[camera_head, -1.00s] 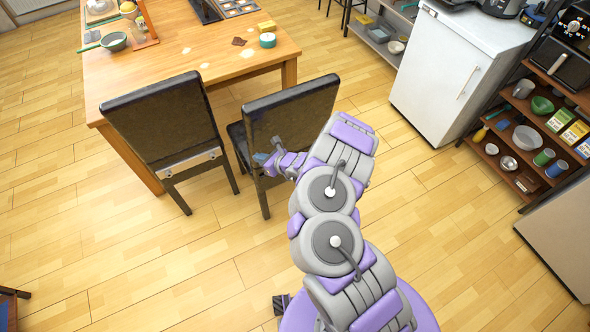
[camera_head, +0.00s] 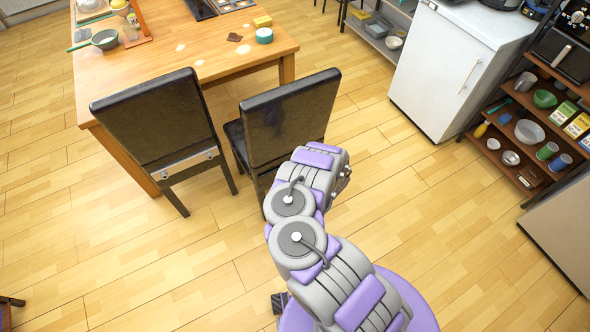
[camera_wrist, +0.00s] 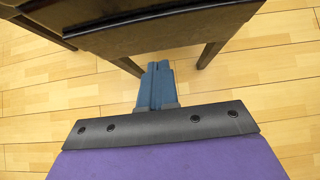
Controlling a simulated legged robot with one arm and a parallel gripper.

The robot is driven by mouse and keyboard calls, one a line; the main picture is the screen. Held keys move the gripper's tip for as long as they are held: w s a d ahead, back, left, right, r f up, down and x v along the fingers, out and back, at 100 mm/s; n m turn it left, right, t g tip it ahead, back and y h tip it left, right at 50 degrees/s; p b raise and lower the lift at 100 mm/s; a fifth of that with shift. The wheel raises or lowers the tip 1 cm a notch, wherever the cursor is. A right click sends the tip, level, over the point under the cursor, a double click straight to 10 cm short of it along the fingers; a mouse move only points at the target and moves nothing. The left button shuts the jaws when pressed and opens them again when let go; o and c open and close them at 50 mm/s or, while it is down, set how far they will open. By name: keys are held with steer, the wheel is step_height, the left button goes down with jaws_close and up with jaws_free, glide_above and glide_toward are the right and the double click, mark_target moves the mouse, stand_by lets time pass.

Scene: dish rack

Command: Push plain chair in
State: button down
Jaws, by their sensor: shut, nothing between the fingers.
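Two dark chairs stand at the near side of the wooden table. The left chair (camera_head: 155,118) has a pale metal strip low on its back. The right chair (camera_head: 290,115) has a plain, worn dark back without such a strip. My arm covers part of its lower right side. My gripper (camera_wrist: 159,66) is shut and empty, its blue fingers together. In the wrist view its tips point at the space under a dark chair back (camera_wrist: 165,32), between two legs. I cannot tell whether they touch. In the head view my arm hides the gripper.
The wooden table (camera_head: 245,58) holds a bowl (camera_head: 105,39), a teal round container (camera_head: 264,35) and a yellow sponge-like block (camera_head: 262,21). A white fridge (camera_head: 445,75) and a shelf unit (camera_head: 530,130) stand at the right. The floor between chairs and fridge is clear.

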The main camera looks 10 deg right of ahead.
steer(key=w+a+f+b, duration=0.2)
steer(key=w+f, duration=0.1)
steer(key=w, duration=0.3)
steer(key=shift+w+a, duration=0.2)
steer(key=shift+w, duration=0.2)
